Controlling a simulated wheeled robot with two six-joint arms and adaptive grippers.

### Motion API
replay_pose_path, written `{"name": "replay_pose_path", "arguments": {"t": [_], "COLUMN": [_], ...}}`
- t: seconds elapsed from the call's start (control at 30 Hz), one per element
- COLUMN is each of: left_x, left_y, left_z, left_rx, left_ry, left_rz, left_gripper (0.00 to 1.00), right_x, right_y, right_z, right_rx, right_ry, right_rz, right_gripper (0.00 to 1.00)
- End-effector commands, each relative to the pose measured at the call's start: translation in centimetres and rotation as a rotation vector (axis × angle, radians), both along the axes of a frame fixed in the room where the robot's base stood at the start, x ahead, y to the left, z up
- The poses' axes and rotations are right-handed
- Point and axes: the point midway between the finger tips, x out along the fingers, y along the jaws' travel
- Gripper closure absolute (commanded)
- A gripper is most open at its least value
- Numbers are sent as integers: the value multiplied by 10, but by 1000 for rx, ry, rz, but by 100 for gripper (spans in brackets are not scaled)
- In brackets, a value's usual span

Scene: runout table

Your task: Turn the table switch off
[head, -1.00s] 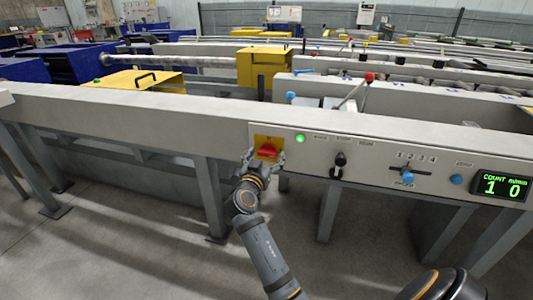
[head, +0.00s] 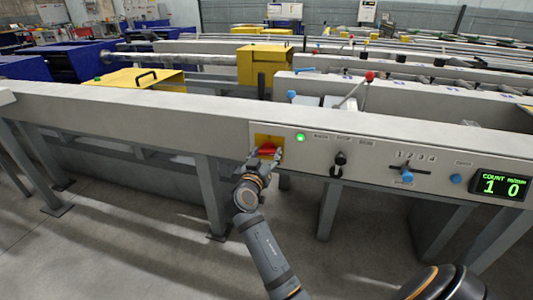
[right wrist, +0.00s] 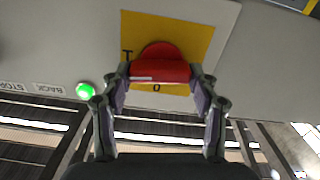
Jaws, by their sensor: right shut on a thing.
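The table switch is a red rotary handle (head: 267,149) on a yellow plate (head: 261,139), at the left end of the grey control panel. My right gripper (head: 266,154) is at the switch, with one finger on each side of the handle. In the right wrist view the red handle (right wrist: 160,71) lies crosswise between the fingertips of my right gripper (right wrist: 159,80), which are shut on its two ends. An "I" mark shows by the handle's left end there, and a "0" mark below it. The green lamp (head: 300,139) beside the plate is lit. My left gripper is not in view.
Right of the switch are a black selector knob (head: 340,158), a blue-knobbed lever (head: 407,177), a blue button (head: 456,179) and a counter display (head: 501,187) reading 1 and 0. Table legs stand below. The floor in front is clear.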

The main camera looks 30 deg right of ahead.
Motion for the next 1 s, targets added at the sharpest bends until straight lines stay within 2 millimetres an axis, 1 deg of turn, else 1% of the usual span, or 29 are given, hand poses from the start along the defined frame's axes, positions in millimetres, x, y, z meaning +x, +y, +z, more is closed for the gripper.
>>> {"name": "replay_pose_path", "arguments": {"t": [0.03, 0.57, 1.0], "left_x": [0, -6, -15], "left_y": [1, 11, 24], "left_z": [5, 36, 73], "left_rx": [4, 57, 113], "left_ry": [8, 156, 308], "left_rz": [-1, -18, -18], "left_gripper": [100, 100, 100], "right_x": [0, 2, 3], "right_y": [0, 2, 3], "right_z": [2, 4, 3], "right_rx": [-23, -346, -618], "right_ry": [27, 405, 724], "right_rz": [0, 0, 1], "right_gripper": [71, 71, 71]}}
